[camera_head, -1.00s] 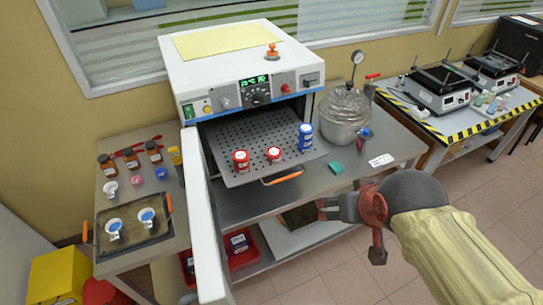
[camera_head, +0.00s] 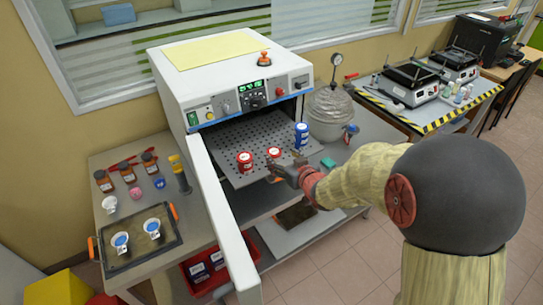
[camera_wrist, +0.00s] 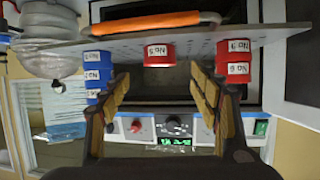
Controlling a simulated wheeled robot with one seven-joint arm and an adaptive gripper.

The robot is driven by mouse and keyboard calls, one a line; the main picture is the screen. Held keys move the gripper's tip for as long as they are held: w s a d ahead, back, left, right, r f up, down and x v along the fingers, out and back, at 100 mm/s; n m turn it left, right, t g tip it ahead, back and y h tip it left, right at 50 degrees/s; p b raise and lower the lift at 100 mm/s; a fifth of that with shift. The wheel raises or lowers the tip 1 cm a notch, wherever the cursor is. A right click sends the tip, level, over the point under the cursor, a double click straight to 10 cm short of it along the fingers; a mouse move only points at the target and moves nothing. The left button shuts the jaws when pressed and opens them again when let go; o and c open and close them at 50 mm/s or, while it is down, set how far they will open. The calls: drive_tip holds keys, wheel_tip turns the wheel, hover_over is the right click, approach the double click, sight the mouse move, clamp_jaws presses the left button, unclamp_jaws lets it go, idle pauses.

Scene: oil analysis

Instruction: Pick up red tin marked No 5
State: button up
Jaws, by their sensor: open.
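A single red tin (camera_head: 274,152) stands on the perforated oven shelf (camera_head: 232,140). In the wrist view, which is upside down, this red tin (camera_wrist: 159,55) has a white label that seems to read No 5. It lies between and just beyond the fingertips of my gripper (camera_wrist: 160,76). My gripper is open and empty, and I cannot tell whether a finger touches the tin.
Two stacked red tins (camera_head: 245,162) stand left of the single tin; stacked blue tins (camera_head: 302,136) stand right. The shelf's orange handle (camera_wrist: 155,24) shows in the wrist view. The open oven door (camera_head: 222,210) stands left. A metal vessel (camera_head: 329,115) stands right of the oven.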

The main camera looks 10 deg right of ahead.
sight(275, 153)
drive_tip(key=b+x, duration=0.1)
drive_tip(key=x, duration=0.6)
drive_tip(key=shift+s+f, duration=0.1)
drive_tip(key=shift+c, duration=0.5)
drive_tip(key=c, duration=1.1)
drive_tip(key=shift+c, duration=0.4)
